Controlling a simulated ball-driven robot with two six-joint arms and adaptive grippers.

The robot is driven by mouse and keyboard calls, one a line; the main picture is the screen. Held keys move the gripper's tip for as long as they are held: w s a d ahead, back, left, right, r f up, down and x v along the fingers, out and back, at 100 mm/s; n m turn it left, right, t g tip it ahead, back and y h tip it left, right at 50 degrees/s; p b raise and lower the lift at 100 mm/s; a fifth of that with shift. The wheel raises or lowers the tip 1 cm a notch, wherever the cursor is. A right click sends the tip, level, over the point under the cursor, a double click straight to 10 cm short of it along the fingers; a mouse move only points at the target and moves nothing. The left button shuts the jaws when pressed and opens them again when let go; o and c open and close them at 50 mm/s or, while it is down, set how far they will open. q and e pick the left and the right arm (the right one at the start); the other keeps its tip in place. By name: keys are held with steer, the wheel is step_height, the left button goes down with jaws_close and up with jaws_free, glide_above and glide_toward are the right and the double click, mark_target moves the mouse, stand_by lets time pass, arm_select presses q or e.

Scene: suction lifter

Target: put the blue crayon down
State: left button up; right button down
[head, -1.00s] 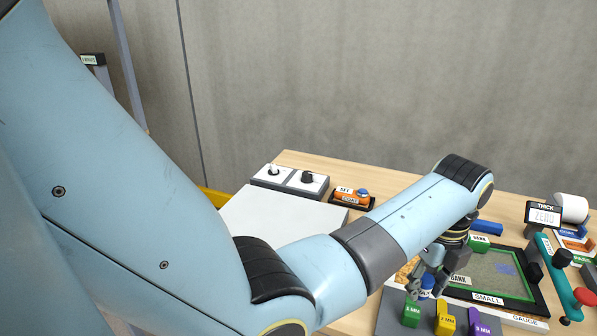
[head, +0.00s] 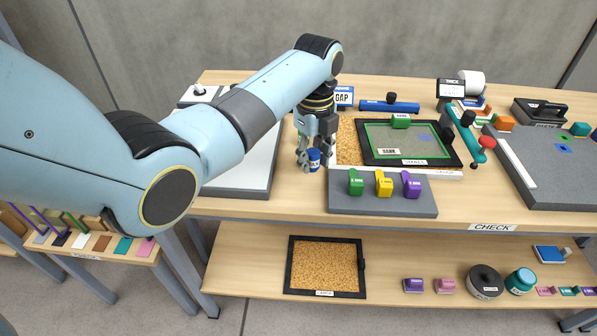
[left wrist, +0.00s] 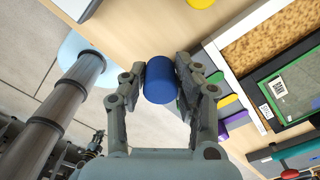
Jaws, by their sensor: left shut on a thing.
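The blue crayon (head: 314,159) is a short, thick blue cylinder with a pale label. My left gripper (head: 310,153) is shut on it and holds it over the work table, left of the cork board (head: 347,140). In the left wrist view the crayon (left wrist: 161,82) sits between the two fingers of my left gripper (left wrist: 162,86). The lower end of the crayon shows below the fingers, and I cannot tell how high above the table it is. My right gripper is not in view.
A grey block (head: 382,205) with green, yellow and purple gauge pieces stands just right of the gripper. A white panel (head: 238,160) lies to the left. A framed tray (head: 440,160) labelled SMALL lies behind right. Bare wood (head: 300,200) shows at the table's front.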

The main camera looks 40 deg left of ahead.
mark_target(300, 188)
arm_select(q)
steer(key=shift+s+a+f, duration=0.8)
steer(key=shift+a+f, duration=0.15)
steer(key=shift+a, duration=0.1)
steer(key=shift+f, duration=1.95)
steer(key=shift+f, duration=0.15)
steer(key=o, duration=1)
step_height(300, 188, up, 12)
steer(key=shift+r+p, duration=0.15)
steer(key=shift+p, duration=0.3)
